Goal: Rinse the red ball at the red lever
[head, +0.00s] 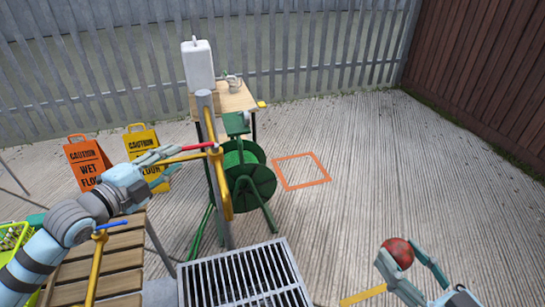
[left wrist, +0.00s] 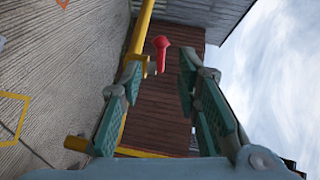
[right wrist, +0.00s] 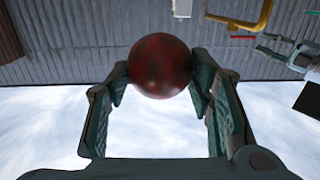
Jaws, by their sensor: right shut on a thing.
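The red lever (head: 200,147) is on a yellow pipe (head: 222,190) fixed to a grey post. My left gripper (head: 162,157) is beside the lever, to its left; in the left wrist view its fingers (left wrist: 160,88) are apart, with the red lever (left wrist: 161,50) showing beyond them in the gap. I cannot tell whether they touch it. My right gripper (head: 413,262) is shut on the dark-blotched red ball (head: 398,252), held up at the lower right. The right wrist view shows the ball (right wrist: 160,66) between both fingertips.
A metal drain grate (head: 275,295) lies at the post's foot. A green hose reel (head: 250,182) stands behind the post. A blue lever (head: 110,225) is on another yellow pipe by a slatted bench (head: 115,263). Caution signs (head: 88,160) stand left. The floor around the orange square (head: 301,156) is clear.

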